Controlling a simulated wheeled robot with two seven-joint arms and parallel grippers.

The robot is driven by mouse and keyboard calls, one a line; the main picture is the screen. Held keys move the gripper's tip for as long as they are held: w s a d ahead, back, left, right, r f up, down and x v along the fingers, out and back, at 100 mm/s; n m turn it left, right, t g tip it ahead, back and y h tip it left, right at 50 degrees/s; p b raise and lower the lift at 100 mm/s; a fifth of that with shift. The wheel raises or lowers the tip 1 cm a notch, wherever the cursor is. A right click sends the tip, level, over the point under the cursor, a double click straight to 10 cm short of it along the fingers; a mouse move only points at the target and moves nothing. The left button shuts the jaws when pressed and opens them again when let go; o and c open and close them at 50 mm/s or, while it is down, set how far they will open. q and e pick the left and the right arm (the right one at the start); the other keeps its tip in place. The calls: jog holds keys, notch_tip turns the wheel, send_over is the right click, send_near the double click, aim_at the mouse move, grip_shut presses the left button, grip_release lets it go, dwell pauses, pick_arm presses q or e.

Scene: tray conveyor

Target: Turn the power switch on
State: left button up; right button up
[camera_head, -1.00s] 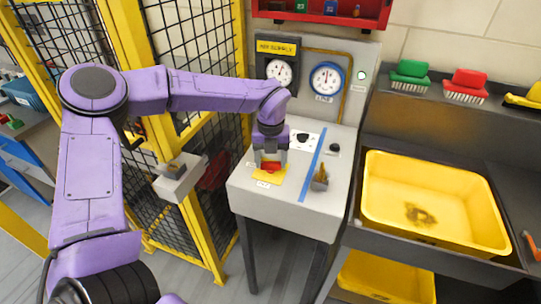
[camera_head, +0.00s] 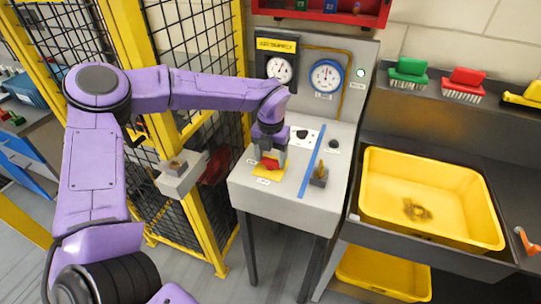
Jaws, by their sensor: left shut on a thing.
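The power switch is a red handle (camera_head: 269,165) on a yellow plate (camera_head: 264,173) at the left of the grey panel's sloping top. My left gripper (camera_head: 270,160) comes down onto it from above and is shut on the red handle. The fingers hide part of the handle, so its exact angle is hard to read. A small label lies in front of the plate. My right gripper is out of view.
The grey panel (camera_head: 290,208) also bears black knobs (camera_head: 303,134), a blue stripe (camera_head: 311,162) and a brass toggle (camera_head: 321,172). Two gauges stand behind. A yellow basin (camera_head: 430,185) is at right, a yellow-framed mesh fence (camera_head: 190,60) at left.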

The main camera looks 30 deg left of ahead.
aim_at(270, 160)
pick_arm(q)
jog(key=o, duration=1.1)
jog(key=shift+c, duration=0.2)
notch_tip(270, 160, up, 11)
jog(key=b, duration=0.2)
jog(key=shift+f, duration=0.15)
jog(key=shift+s+a, duration=0.1)
